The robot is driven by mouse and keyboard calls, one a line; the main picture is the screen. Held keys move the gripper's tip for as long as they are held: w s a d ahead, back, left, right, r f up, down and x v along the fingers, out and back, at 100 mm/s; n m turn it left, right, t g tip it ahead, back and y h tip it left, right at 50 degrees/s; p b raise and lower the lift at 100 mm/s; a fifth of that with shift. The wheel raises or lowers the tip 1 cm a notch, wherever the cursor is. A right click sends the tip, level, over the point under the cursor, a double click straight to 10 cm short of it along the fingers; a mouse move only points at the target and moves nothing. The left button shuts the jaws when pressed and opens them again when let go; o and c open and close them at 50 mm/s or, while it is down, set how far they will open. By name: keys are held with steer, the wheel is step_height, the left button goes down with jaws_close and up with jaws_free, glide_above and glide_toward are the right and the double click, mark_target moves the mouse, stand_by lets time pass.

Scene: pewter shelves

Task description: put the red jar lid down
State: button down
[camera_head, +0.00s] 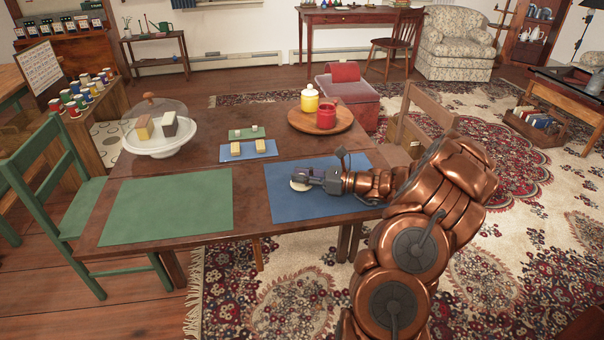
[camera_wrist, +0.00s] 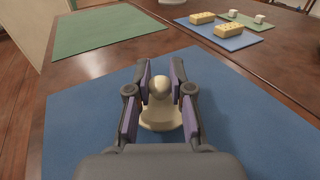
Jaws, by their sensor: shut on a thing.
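My gripper (camera_head: 308,177) is over the blue mat (camera_head: 328,199) on the table. In the wrist view my gripper (camera_wrist: 161,72) has its fingers closed on both sides of the round knob of a cream-coloured lid (camera_wrist: 160,118). The pale lid disc also shows in the head view (camera_head: 299,186), low over the mat; I cannot tell whether it touches. The lid looks cream, not red. A red jar (camera_head: 326,116) stands on a round wooden tray (camera_head: 304,125) at the back of the table, beside a yellow jar (camera_head: 309,102) with a pale knob on top.
A green mat (camera_head: 166,206) lies at the left, bare. Small blue (camera_head: 248,151) and green boards with blocks lie behind the mats. A glass dome (camera_head: 160,122) covers blocks on a white stand. The blue mat around my gripper is clear.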

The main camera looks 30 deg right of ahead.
steer(key=shift+f, duration=0.15)
steer(key=c, duration=1)
jaws_free()
steer(key=shift+f, duration=0.15)
steer(key=shift+c, duration=0.2)
steer(key=shift+s+a, duration=0.1)
